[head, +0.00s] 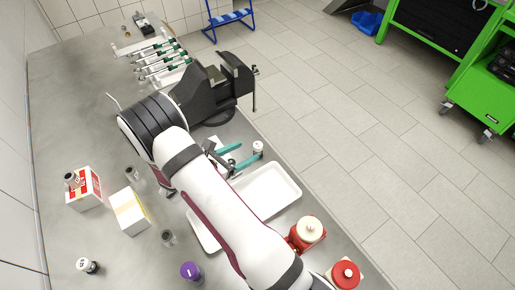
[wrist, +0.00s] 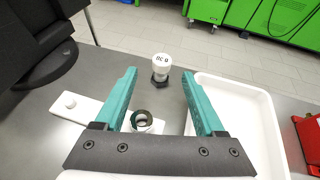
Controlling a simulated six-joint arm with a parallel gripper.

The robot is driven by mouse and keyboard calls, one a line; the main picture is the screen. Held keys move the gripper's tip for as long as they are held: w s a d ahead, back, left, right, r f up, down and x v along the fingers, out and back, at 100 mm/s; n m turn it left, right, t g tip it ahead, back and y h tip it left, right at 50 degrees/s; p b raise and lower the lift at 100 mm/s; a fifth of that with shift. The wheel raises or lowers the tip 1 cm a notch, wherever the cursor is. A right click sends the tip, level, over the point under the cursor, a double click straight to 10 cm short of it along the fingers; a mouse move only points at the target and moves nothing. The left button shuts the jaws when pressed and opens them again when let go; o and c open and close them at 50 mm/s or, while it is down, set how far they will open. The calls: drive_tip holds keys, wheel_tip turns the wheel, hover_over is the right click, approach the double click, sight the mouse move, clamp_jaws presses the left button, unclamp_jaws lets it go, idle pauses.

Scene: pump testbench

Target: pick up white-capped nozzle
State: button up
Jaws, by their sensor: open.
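The white-capped nozzle (wrist: 161,66) stands upright on the grey bench, its white cap with dark marks above a dark base. In the head view the nozzle (head: 258,147) is just past my fingertips, near the bench's right edge. My gripper (wrist: 159,75) is open, with its teal fingers spread and nothing held. In the wrist view the nozzle appears between the fingertips and a little beyond them. My gripper also shows in the head view (head: 247,152), low over the bench beside the white tray.
A white tray (head: 278,178) lies close to the right finger. A white plate (wrist: 85,109) with a knob and a metal ring part (wrist: 143,121) lie under the gripper. A black vise (head: 215,88) stands behind. Red-and-white bottles (head: 309,230) stand at the front right.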

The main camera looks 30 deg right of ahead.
sight(255, 148)
drive_tip(key=x, duration=0.4)
drive_tip(key=shift+d+f, duration=0.15)
drive_tip(key=shift+d, duration=0.15)
clamp_jaws()
